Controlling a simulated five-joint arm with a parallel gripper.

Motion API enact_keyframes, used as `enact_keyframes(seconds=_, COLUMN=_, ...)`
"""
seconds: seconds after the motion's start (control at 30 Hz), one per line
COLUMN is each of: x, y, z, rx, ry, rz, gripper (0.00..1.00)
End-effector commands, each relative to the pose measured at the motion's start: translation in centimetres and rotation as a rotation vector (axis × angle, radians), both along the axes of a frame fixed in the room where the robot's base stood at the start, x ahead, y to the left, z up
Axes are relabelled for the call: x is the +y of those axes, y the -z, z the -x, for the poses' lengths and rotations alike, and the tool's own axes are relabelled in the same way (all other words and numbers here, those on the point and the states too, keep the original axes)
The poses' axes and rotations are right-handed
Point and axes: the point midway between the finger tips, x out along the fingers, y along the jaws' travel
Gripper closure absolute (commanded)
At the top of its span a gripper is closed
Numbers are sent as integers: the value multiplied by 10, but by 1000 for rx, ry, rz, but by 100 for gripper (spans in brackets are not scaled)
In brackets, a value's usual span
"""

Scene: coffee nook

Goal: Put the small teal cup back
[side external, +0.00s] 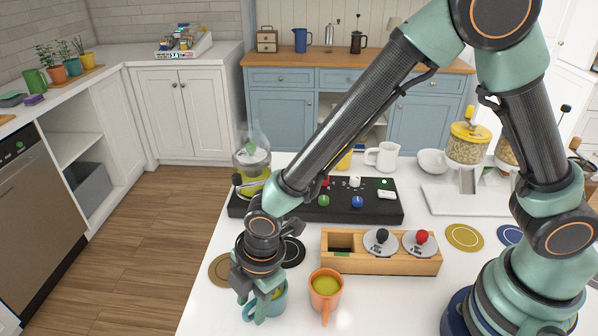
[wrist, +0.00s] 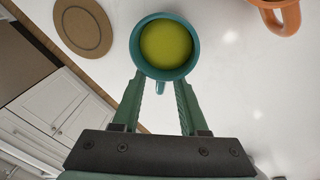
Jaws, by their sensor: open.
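The small teal cup (wrist: 137,47) holds a yellow-green liquid and stands upright on the white counter. In the side view the teal cup (side external: 279,304) is at the counter's front left, partly hidden by my gripper (side external: 258,303). In the wrist view my gripper (wrist: 160,82) is open, its two fingers pointing at the cup. The cup's handle (wrist: 160,87) lies between the fingertips. Whether the fingers touch the cup I cannot tell.
An orange cup (side external: 325,303) stands close on the right. A brown round coaster (side external: 219,271) and a black one (side external: 294,252) lie behind. A wooden holder (side external: 380,264) with two knobbed pieces and a black control panel (side external: 300,208) stand farther back.

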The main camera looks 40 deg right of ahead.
Motion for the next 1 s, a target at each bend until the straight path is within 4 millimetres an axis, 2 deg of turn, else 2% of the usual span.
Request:
enact_keyframes(seconds=0.17, x=-1, y=-17, z=1, rx=-4, ry=0, rz=-3, gripper=57)
enact_keyframes(seconds=0.6, x=-10, y=-91, z=12, rx=-4, ry=0, rz=-3, gripper=57)
enact_keyframes(seconds=0.87, x=-14, y=-117, z=16, rx=-1, ry=1, rz=-1, gripper=57)
enact_keyframes(seconds=1.0, x=-29, y=-129, z=10, rx=-9, ry=81, rz=-19, gripper=57)
